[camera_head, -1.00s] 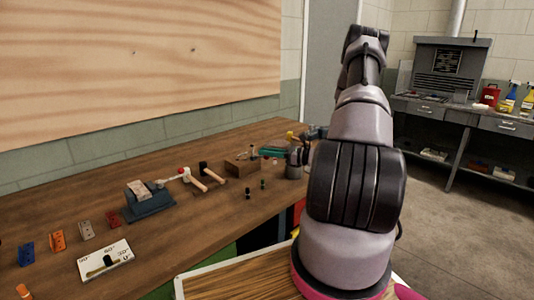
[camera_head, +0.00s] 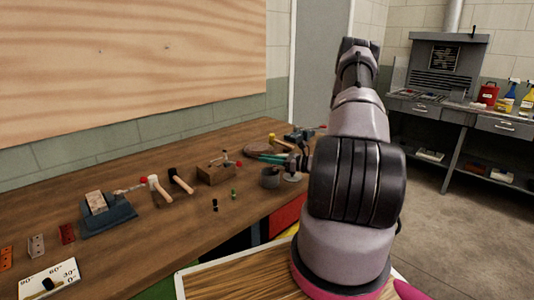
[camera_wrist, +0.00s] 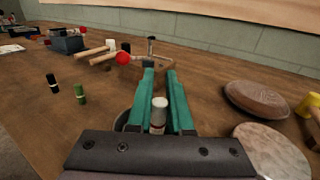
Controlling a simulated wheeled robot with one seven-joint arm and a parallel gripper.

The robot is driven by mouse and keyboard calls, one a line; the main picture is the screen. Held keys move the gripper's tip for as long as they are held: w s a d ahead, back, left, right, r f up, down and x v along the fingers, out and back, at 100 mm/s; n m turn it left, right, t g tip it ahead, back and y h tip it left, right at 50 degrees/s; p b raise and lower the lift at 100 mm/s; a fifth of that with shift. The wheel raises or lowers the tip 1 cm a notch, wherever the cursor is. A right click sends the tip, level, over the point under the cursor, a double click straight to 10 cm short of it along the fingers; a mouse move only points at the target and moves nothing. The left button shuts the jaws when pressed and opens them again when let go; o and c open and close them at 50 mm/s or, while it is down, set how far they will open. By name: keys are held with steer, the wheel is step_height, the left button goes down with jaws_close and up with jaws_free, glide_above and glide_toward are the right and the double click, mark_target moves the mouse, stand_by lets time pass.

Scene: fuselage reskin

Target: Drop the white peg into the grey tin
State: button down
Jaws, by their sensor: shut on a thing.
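The white peg (camera_wrist: 159,114) stands between the teal fingers of my gripper (camera_wrist: 160,76) in the wrist view. My gripper is shut on it. The grey tin (camera_head: 270,179) stands on the bench in the head view, just below and in front of my gripper (camera_head: 268,159). In the wrist view, part of the tin's dark rim (camera_wrist: 122,119) shows beside and behind the left finger. My fingers and gripper body hide most of the tin there. I cannot tell the height of the peg over the tin.
A black peg (camera_wrist: 52,83) and a green peg (camera_wrist: 79,93) stand left of the tin. A wooden block (camera_head: 215,174), mallets (camera_head: 160,187) and a blue stand (camera_head: 108,216) lie farther left. A brown round dish (camera_wrist: 257,98) and a pale disc (camera_wrist: 272,152) are at right.

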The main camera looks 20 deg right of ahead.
steer(key=shift+f, duration=0.7)
steer(key=shift+a, duration=0.1)
steer(key=c, duration=0.8)
jaws_free()
steer(key=shift+o, duration=0.2)
steer(key=v, duration=1)
steer(key=shift+s+d, duration=0.25)
steer(key=shift+d, duration=0.05)
